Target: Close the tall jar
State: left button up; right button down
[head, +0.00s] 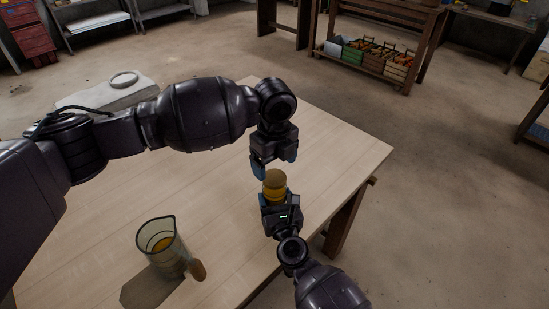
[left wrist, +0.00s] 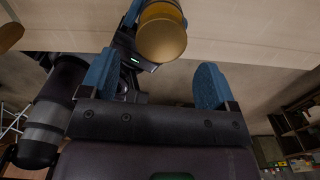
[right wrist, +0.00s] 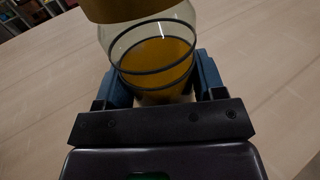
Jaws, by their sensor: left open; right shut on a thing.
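The tall jar (right wrist: 152,50) is clear glass with dark rings and amber contents. My right gripper (right wrist: 160,88) is shut around its lower part and holds it upright at the table's right side. A gold lid (head: 275,178) sits on the jar's mouth; it also shows in the left wrist view (left wrist: 162,40) and at the top of the right wrist view (right wrist: 130,8). I cannot tell whether it is tight. My left gripper (head: 274,161) is open and empty just above the lid, fingers pointing down, apart from it.
A glass jug (head: 160,242) with amber contents and a brown handle stands on the wooden table (head: 215,215) at the lower left. The table's right edge is close to the jar. Shelves and crates (head: 372,58) stand far back.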

aim_at(274, 176)
pick_arm(q)
jog(key=shift+s+d+h, duration=0.2)
jog(key=shift+d+h, duration=0.1)
jog(key=shift+d, duration=0.05)
jog(key=shift+d+r+n, duration=0.2)
jog(key=shift+r+n, duration=0.15)
jog(key=shift+n, duration=0.15)
jog(key=n, duration=0.2)
jog(key=shift+r+n, duration=0.4)
jog(key=n, duration=0.2)
jog(key=r+n, duration=0.1)
jog(key=n, duration=0.1)
jog(key=shift+w, duration=0.15)
jog(key=n, duration=0.3)
jog(key=r+n, duration=0.1)
jog(key=n, duration=0.2)
jog(key=shift+w+a, duration=0.15)
jog(key=shift+a, duration=0.05)
jog(key=n, duration=0.5)
jog(key=shift+a+r, duration=0.15)
jog(key=shift+a, duration=0.2)
jog(key=shift+f, duration=4.05)
